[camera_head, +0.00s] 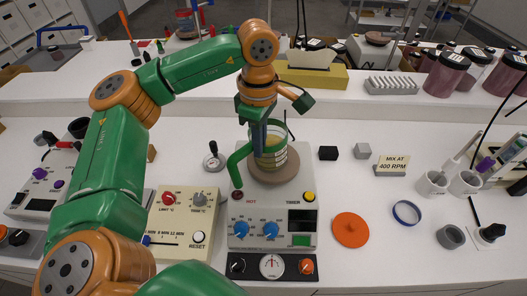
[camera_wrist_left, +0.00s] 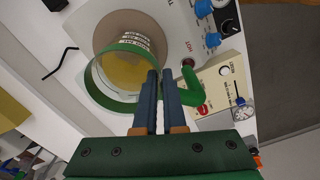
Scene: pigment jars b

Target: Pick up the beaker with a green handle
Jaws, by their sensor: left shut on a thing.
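The beaker (camera_head: 273,157) is clear, with yellowish contents, a green rim and a green handle (camera_head: 236,168) reaching out to the left. It stands upright at the round brown plate of the hotplate stirrer (camera_head: 272,212); I cannot tell whether its base touches the plate. My left gripper (camera_head: 258,146) comes down from above at the beaker's handle side, shut on the handle. In the left wrist view the blue fingers (camera_wrist_left: 160,95) are close together beside the beaker's wall (camera_wrist_left: 122,80), with the green handle (camera_wrist_left: 193,90) to their right. My right gripper is out of view.
A cream control box (camera_head: 182,222) stands left of the stirrer. An orange disc (camera_head: 350,229) and a blue ring (camera_head: 407,212) lie to the right. Small dark and grey blocks (camera_head: 328,153) sit right of the plate. A yellow box (camera_head: 312,76) stands on the raised shelf behind.

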